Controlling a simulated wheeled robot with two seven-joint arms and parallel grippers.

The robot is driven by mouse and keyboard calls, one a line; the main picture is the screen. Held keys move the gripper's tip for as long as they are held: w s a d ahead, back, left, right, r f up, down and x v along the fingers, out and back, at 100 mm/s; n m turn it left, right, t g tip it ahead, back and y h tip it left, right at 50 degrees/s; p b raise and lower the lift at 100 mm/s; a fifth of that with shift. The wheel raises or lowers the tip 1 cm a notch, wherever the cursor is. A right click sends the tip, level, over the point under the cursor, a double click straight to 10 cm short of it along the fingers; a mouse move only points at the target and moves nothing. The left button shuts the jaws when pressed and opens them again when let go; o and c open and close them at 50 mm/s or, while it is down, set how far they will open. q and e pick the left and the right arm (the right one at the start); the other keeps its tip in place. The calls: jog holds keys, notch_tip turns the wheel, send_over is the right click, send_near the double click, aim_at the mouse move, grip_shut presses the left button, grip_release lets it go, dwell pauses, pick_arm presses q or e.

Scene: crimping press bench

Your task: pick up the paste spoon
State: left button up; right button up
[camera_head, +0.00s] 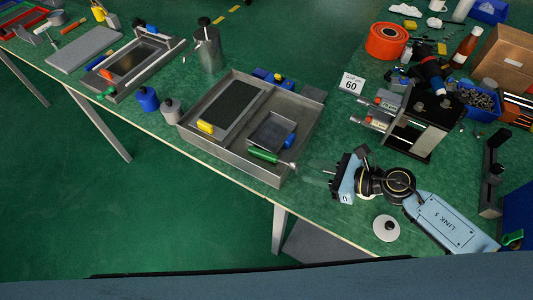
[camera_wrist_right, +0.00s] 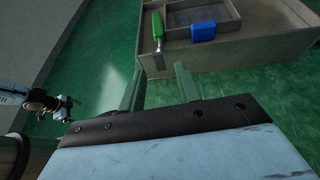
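The likely paste spoon has a green handle (camera_head: 263,156) and a grey metal end. It lies at the front right corner of a grey metal tray (camera_head: 235,157), its metal end reaching over the tray's right wall. In the right wrist view the green handle (camera_wrist_right: 157,26) points away, with the metal end nearer. My right gripper (camera_head: 318,174) is right of the tray, its see-through fingers apart and empty, pointing at the spoon's metal end. A small arm end, likely my left gripper (camera_wrist_right: 70,103), shows at the left of the wrist view; its fingers are too small to read.
The tray also holds a dark plate (camera_head: 235,105), a small dark box (camera_head: 272,131) and a blue block (camera_wrist_right: 203,31). A press (camera_head: 425,120) stands behind my right gripper, with a white round disc (camera_head: 386,228) in front. The bench between tray and gripper is clear.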

aim_at(297, 168)
jog(key=x, duration=0.4)
jog(key=shift+a, duration=0.1)
grip_shut()
